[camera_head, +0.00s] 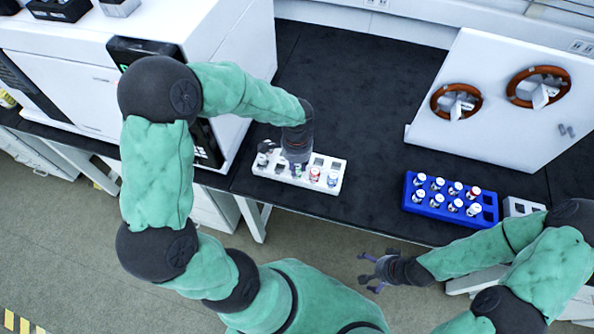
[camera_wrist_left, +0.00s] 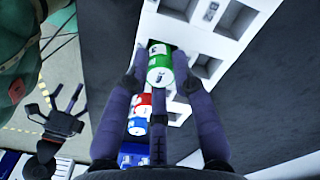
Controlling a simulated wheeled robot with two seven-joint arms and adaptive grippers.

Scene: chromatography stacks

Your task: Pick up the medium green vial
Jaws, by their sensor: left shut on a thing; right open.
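The green vial (camera_wrist_left: 160,72) with a white band sits between the fingers of my left gripper (camera_wrist_left: 158,88) in the left wrist view. The gripper is shut on it, over the white rack (camera_wrist_left: 215,40). I cannot tell whether the vial's base is still in its slot. In the head view my left gripper (camera_head: 296,168) covers most of the vial at the rack's middle. Vials with red (camera_head: 314,174) and blue (camera_head: 332,179) markings stand in the rack just to the right. My right gripper (camera_head: 368,274) is open and empty, in front of the bench edge.
A blue rack (camera_head: 489,199) with several white-capped vials stands to the right, beside a small white rack (camera_head: 520,206). A white panel with two orange-brown rings (camera_head: 457,101) is behind it. A large white instrument (camera_head: 235,35) stands at left. The black bench (camera_head: 370,130) between is clear.

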